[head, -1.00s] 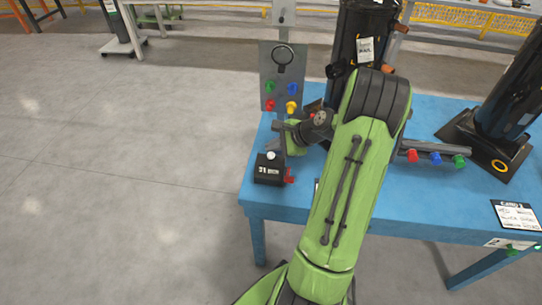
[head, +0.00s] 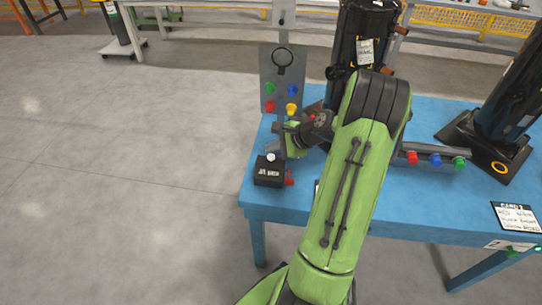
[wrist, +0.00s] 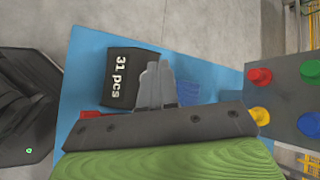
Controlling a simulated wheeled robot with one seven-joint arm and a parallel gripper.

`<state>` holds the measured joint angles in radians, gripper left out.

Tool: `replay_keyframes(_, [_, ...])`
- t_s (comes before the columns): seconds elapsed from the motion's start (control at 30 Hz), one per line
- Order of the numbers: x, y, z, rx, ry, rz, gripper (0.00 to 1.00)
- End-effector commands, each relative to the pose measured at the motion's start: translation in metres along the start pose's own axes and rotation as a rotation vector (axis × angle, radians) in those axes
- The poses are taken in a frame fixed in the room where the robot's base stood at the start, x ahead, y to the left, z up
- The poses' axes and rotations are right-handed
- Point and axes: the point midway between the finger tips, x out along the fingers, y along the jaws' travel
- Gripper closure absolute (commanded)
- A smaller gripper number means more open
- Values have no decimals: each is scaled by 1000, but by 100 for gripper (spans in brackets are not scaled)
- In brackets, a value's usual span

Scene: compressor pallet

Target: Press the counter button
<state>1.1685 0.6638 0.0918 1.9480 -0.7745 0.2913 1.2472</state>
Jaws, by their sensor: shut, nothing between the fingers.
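The counter (head: 268,178) is a small black box at the left front corner of the blue table. A white round button (head: 270,156) sits on its top. In the wrist view the counter (wrist: 122,78) shows the white text "31 pcs". My gripper (wrist: 157,82) is shut and empty, its grey fingertips beside the counter's right edge in that view. In the head view my gripper (head: 274,147) is just behind and above the button, with no clear contact. The button is not visible in the wrist view, where the fingers may hide it.
A grey panel (head: 272,70) with red, green, blue and yellow knobs stands behind my gripper. A black compressor unit (head: 345,60) is beside it. A rail with coloured knobs (head: 436,158) lies to the right.

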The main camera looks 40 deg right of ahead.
Motion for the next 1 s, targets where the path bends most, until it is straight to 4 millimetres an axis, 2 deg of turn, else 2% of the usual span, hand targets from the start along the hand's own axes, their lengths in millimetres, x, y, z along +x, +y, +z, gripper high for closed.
replay_keyframes(1.0, [6, 4, -4, 1, 0, 0, 100])
